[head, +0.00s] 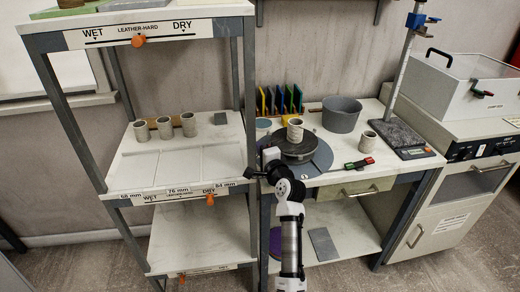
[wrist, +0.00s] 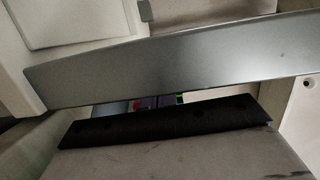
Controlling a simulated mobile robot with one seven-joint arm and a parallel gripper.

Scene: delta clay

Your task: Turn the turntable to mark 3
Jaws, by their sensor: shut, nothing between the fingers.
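The turntable is a dark round wheel (head: 299,149) on the bench, with a pale ribbed cup (head: 295,131) standing on it. A blue-grey round plate (head: 320,160) lies under and around the wheel. Its marks are too small to read, so I cannot tell which one the wheel points to. My gripper (head: 269,156) is at the wheel's near left edge, shut and empty. My arm hides part of the plate, and I cannot tell whether the gripper touches the wheel. The wrist view shows close grey and black surfaces, and I cannot make out the turntable there.
A shelf rack (head: 190,190) with several cups stands close on the left. On the bench are a grey bucket (head: 341,115), another cup (head: 367,142), a red-and-green tool (head: 359,164) and a column stand (head: 402,70). Coloured upright tools (head: 280,100) are behind the wheel.

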